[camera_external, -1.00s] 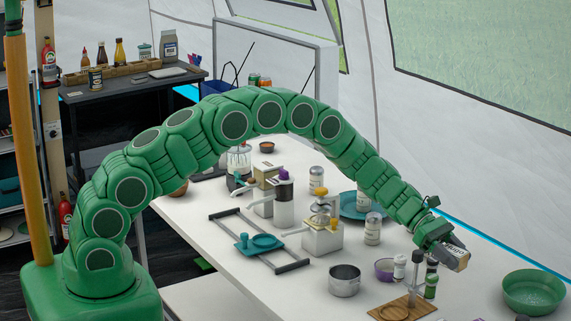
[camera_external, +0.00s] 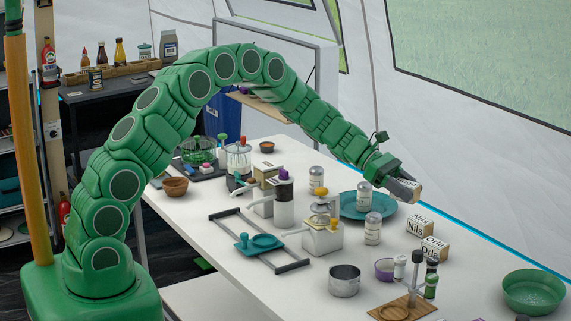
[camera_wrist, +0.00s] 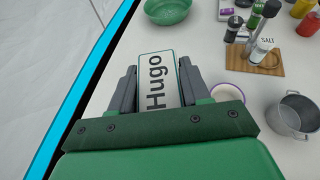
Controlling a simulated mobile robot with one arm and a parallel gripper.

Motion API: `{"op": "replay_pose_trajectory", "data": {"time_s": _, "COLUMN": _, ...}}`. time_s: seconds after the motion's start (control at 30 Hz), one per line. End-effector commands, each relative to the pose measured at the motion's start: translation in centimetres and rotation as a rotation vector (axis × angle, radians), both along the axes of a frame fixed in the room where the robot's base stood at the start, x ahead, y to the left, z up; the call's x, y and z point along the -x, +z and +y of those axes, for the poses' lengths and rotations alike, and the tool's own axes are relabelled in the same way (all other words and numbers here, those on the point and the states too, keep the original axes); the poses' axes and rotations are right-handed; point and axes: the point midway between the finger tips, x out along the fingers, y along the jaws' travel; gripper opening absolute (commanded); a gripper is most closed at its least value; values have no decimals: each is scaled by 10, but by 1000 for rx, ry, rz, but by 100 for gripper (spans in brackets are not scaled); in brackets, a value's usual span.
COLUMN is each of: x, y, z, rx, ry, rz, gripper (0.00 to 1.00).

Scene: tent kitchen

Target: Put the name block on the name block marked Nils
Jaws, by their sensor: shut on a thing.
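My gripper (camera_external: 404,188) is shut on a pale block, raised above the table at the right. In the wrist view the held block (camera_wrist: 158,85) lies between the two grey fingers and its face reads "Hugo". The name block marked Nils (camera_external: 419,229) stands on the table below and slightly right of my gripper, apart from it. A block marked Orla (camera_external: 433,251) stands just in front of it. Neither standing block can be made out in the wrist view.
A teal plate (camera_external: 352,206) and white jars (camera_external: 373,228) stand left of the name blocks. A purple bowl (camera_external: 384,269), shakers on a wooden stand (camera_external: 401,307) and a steel pot (camera_external: 344,281) stand in front. A green bowl (camera_external: 533,296) is at the right.

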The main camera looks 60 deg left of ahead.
Motion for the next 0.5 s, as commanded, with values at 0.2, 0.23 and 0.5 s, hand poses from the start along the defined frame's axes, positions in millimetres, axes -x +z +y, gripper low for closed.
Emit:
{"op": "replay_pose_trajectory", "data": {"time_s": 0.2, "x": 14, "y": 17, "z": 49, "rx": 10, "ry": 54, "rz": 0, "gripper": 16}}
{"op": "replay_pose_trajectory", "data": {"time_s": 0.23, "x": 15, "y": 19, "z": 53, "rx": 10, "ry": 58, "rz": -1, "gripper": 16}}
{"op": "replay_pose_trajectory", "data": {"time_s": 0.5, "x": 10, "y": 17, "z": 64, "rx": 12, "ry": 70, "rz": 0, "gripper": 16}}
